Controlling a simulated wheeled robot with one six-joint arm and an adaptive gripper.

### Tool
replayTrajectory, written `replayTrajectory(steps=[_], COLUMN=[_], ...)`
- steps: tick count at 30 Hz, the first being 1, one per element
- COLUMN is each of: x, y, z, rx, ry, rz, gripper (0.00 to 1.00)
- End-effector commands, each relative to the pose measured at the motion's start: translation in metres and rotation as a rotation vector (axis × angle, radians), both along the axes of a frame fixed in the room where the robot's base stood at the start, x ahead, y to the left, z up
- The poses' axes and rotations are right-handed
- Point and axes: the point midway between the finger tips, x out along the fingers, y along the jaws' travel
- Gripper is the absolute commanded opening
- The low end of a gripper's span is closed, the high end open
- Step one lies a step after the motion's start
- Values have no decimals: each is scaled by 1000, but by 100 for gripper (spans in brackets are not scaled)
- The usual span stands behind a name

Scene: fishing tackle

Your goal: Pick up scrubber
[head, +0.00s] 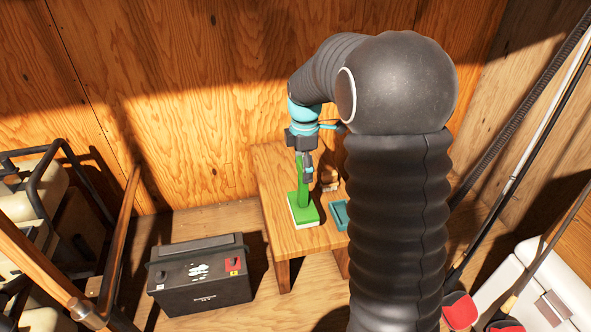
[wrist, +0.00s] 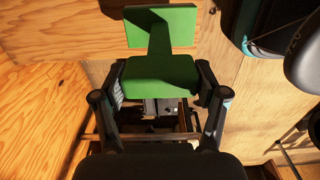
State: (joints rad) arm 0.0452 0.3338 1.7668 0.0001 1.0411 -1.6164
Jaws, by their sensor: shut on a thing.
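The scrubber (head: 303,210) is green with a pale underside and an upright green handle. In the head view it stands upright over the small wooden table (head: 273,190); I cannot tell whether its base touches the top. My gripper (head: 306,168) is shut on the scrubber's upper handle from above. In the wrist view the green scrubber (wrist: 158,76) fills the space between the two fingers of my gripper (wrist: 160,84), with its wide base beyond them. My arm hides part of the table's right side.
A teal tray (head: 340,214) lies on the table right of the scrubber, partly hidden by my arm. A small tan item (head: 329,181) stands behind. A black battery (head: 200,275) is on the floor at left. Rods (head: 520,160) lean at right near a white cooler (head: 550,285).

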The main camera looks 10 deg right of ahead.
Motion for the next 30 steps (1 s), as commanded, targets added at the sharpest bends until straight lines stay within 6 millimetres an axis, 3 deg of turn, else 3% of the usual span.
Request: replayTrajectory(steps=[9,15,29,30], x=[-28,-40,-46,-46], y=[-48,-68,-76,-76], z=[35,48,54,54], rx=[-1,0,0,0], ry=[-4,-2,-1,-1], rz=[-5,-3,0,0], gripper=[3,3,3,70])
